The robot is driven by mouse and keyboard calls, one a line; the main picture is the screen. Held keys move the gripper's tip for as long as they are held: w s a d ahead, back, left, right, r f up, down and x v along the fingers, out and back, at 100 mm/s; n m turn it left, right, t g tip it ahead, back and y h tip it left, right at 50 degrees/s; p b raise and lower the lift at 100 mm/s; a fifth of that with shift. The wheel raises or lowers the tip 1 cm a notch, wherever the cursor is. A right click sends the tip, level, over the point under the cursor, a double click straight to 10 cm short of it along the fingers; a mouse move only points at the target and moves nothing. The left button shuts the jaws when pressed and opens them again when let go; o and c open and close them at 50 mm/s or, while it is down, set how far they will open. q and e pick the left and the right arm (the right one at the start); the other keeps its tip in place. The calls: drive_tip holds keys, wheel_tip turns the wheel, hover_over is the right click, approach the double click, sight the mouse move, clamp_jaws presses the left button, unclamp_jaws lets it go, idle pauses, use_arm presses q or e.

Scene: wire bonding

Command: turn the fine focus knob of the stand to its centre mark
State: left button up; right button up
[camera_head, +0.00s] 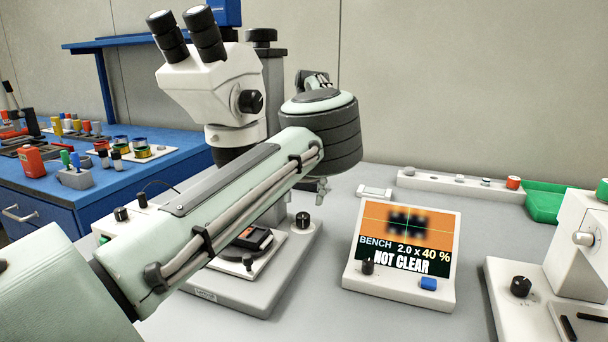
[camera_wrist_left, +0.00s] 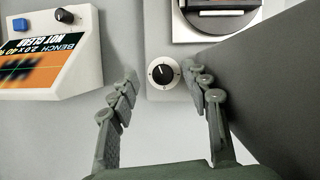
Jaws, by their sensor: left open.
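My left gripper (camera_wrist_left: 160,82) is open, with one finger on each side of the knob in that view and a gap to both. In the head view its fingers (camera_head: 321,189) show only partly below my wrist, above and behind the knob. Whether they are down at knob height is unclear. My right gripper is out of view.
The microscope (camera_head: 215,90) rises behind my left arm. A white machine (camera_head: 560,260) stands at the right. Bare grey bench lies between stand and display.

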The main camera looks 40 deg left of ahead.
sight(304, 213)
use_arm(q)
wheel_tip(304, 213, up, 6)
drive_tip(key=shift+f, duration=0.1)
drive_tip(key=shift+s, duration=0.1)
idle(0.4)
